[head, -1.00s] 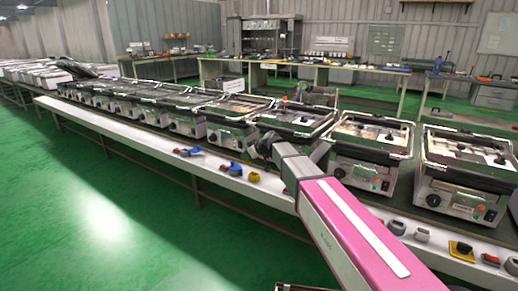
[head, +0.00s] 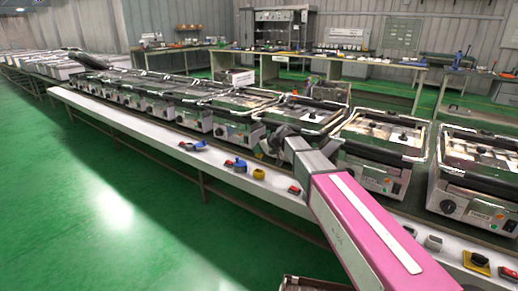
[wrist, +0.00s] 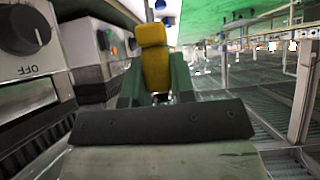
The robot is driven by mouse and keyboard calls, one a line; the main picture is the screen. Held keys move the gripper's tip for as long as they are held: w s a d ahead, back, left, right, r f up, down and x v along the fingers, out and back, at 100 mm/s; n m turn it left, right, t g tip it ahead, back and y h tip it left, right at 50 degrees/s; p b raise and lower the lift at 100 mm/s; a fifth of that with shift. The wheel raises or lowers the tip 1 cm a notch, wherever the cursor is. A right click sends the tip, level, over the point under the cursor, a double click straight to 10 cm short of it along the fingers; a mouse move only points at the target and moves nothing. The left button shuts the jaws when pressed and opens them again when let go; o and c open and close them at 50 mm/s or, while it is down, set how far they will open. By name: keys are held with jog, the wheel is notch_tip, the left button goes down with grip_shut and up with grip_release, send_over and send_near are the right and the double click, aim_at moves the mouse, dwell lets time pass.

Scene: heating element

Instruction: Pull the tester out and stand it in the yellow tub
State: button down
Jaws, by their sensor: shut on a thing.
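My gripper (head: 268,146) is over the front of the machine row, left of the pink arm section in the head view. In the wrist view its dark green fingers (wrist: 154,82) are closed on a yellow, block-like piece, which I take to be the tester (wrist: 153,58). Its lower end is hidden by the gripper body. In the head view the tester cannot be made out. The small yellow tub (head: 259,174) sits on the white ledge, below and slightly left of my gripper and apart from it.
The white ledge (head: 150,137) carries blue pieces (head: 236,164) left of the tub and a red piece (head: 295,190) to its right. A row of machines (head: 378,150) with knobs stands behind it. The green floor (head: 80,200) in front is open.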

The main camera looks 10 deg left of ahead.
aim_at(259, 157)
jog(key=shift+f, duration=2.6)
jog(key=shift+f, duration=2.25)
jog(key=c, duration=0.9)
grip_release()
jog(key=v, duration=1)
jog(key=shift+d+r, duration=0.2)
jog(key=shift+d, duration=0.1)
